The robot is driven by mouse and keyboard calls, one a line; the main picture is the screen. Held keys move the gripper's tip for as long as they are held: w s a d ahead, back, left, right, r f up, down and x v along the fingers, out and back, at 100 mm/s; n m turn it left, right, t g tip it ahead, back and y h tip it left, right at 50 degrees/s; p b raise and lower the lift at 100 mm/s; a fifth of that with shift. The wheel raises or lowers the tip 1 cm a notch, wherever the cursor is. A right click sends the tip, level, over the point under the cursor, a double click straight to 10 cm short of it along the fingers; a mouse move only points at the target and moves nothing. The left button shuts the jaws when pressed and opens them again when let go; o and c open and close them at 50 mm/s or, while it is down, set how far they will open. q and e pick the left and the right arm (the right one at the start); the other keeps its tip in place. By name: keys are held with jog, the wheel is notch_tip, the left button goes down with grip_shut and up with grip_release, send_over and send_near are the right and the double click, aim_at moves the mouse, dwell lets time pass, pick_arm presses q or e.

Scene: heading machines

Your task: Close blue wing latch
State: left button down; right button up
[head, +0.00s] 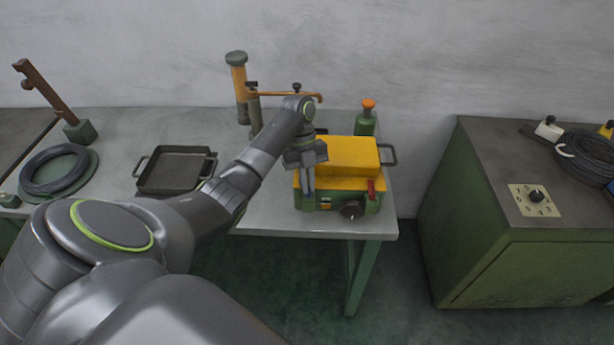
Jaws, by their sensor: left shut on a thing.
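A green machine with a yellow lid (347,157) stands near the right end of the grey table. The lid looks down on the green body. A red latch (375,188) shows at the right of its front. My left gripper (308,190) points down at the left of the machine's front, its fingers shut on a small part there. That part, seemingly the blue wing latch, is hidden by the fingers, and no blue shows clearly. My right gripper is not in view.
A black knob (351,210) sits low on the machine's front and a dark handle (388,155) at its right side. A green bottle with an orange cap (367,106) stands behind. A dark tray (177,168) lies left. A green cabinet (520,230) stands right, across a gap.

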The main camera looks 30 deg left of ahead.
pick_arm(q)
jog(key=shift+s+d+f+m+g+p, duration=0.1)
jog(key=shift+m+g+p, duration=0.1)
jog(key=shift+m+p, duration=0.3)
jog(key=shift+s+d+f+m+g+p, duration=0.1)
jog(key=shift+m+g+p, duration=0.15)
jog(key=shift+m, duration=0.35)
jog(key=shift+w+f+m+y+p, duration=0.1)
jog(key=shift+m+y+p, duration=0.4)
jog(key=shift+m, duration=0.4)
jog(key=c, duration=1.6)
grip_release()
jog(key=shift+d, duration=0.1)
jog(key=shift+w, duration=0.1)
jog(key=shift+a, duration=0.2)
